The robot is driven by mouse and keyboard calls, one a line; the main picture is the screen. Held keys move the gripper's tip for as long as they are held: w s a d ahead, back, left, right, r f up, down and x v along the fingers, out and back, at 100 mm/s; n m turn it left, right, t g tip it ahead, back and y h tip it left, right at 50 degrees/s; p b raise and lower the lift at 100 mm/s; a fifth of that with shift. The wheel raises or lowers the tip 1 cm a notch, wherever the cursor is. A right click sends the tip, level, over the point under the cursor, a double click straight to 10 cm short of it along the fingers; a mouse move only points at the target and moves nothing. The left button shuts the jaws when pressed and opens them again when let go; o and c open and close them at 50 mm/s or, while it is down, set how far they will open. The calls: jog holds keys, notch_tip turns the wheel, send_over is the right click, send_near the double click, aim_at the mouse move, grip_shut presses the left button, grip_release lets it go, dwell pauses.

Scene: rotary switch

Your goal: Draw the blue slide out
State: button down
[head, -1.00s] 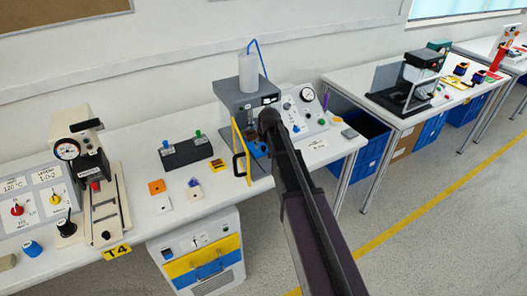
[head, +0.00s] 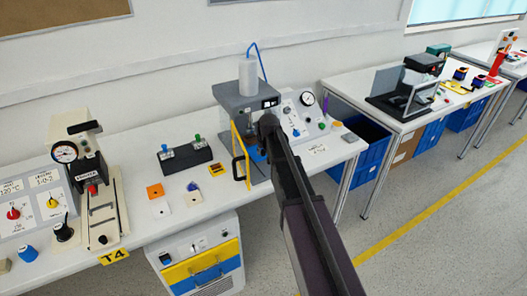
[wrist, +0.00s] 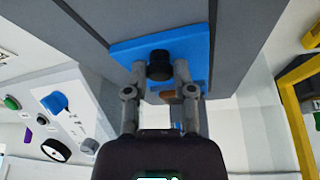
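The blue slide (wrist: 120,52) shows in the wrist view as a flat blue plate under a grey housing, with a round black knob (wrist: 160,66) on its front. My gripper (wrist: 160,72) has one finger on each side of the knob, close against it, and looks shut on it. Its palm hides the lower part of the view. In the head view a little blue of the slide (head: 257,156) shows at the grey machine (head: 246,100), beside my arm, which covers most of the gripper and knob.
A yellow frame with a black handle (head: 238,168) stands left of the slide. A grey panel with a dial (head: 307,99) and buttons is right of the machine. A black block with levers (head: 185,157) and small coloured tiles lie farther left on the white bench (head: 218,190).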

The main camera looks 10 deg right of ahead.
jog(key=s+d, duration=0.1)
jog(key=s, duration=0.3)
jog(key=s+d, duration=0.1)
jog(key=s, duration=0.3)
jog(key=s+d, duration=0.2)
jog(key=s, duration=0.2)
jog(key=shift+s, duration=0.2)
jog(key=shift+f, duration=0.1)
jog(key=shift+c, duration=2.3)
grip_release()
jog(key=s+a+r+g+p, duration=0.2)
jog(key=s+p, duration=0.1)
jog(key=s, duration=0.5)
jog(key=s+a+r+g+p, duration=0.2)
jog(key=s+r+p, duration=0.1)
jog(key=s, duration=0.5)
jog(key=shift+s+r+m+g+p, duration=0.25)
jog(key=shift+m+g+p, duration=0.05)
jog(key=shift+p, duration=0.05)
